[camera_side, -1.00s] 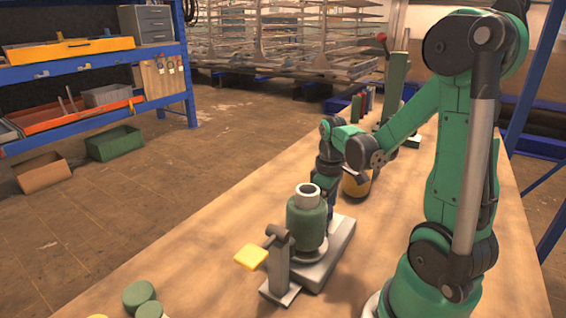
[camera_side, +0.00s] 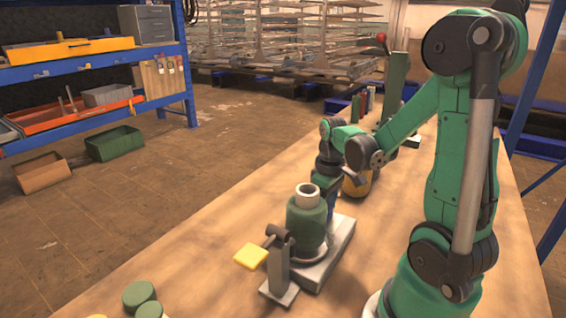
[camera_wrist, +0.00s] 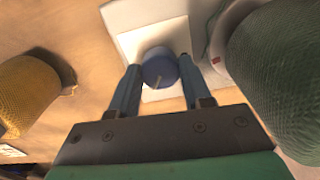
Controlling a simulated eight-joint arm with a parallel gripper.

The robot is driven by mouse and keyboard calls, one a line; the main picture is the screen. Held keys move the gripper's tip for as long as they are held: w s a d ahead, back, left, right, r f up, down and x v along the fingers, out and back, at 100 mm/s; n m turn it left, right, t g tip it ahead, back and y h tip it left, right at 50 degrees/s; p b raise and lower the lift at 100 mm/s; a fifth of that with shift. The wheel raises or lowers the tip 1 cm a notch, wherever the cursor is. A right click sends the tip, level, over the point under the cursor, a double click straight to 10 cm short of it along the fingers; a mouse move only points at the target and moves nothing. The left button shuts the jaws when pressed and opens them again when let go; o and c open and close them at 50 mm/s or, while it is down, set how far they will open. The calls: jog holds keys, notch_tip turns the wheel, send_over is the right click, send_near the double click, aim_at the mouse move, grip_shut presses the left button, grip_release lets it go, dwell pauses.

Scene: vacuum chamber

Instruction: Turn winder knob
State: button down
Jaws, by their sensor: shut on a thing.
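The winder knob (camera_wrist: 160,68) is a round dark blue knob with a pale line on its top, in the middle of the wrist view. It sits on a light grey-white base plate (camera_wrist: 122,18). My gripper (camera_wrist: 158,80) has a finger on each side of the knob and is shut on it. In the side view, my gripper (camera_side: 326,185) points down behind the green spool (camera_side: 306,222); the knob is hidden there. The green spool also shows at the right of the wrist view (camera_wrist: 285,70), close beside my right finger.
A yellow spool (camera_wrist: 28,95) stands to the left in the wrist view. In the side view, a grey post (camera_side: 279,262) with a yellow pad (camera_side: 251,256) stands in front of the green spool. Green discs (camera_side: 139,295) lie at the front left. The left tabletop is mostly clear.

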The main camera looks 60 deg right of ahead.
jog(key=m, duration=0.4)
jog(key=shift+m, duration=2)
jog(key=shift+c, duration=1.9)
grip_release()
jog(key=shift+r, duration=2.85)
jog(key=w+a+r+n+t, duration=0.1)
jog(key=w+a+n+t, duration=0.1)
jog(key=a, duration=0.6)
jog(key=w+a+r+n+t, duration=0.2)
jog(key=a+n+t, duration=0.3)
jog(key=a, duration=0.3)
jog(key=shift+w+n, duration=0.4)
jog(key=shift+n, duration=0.5)
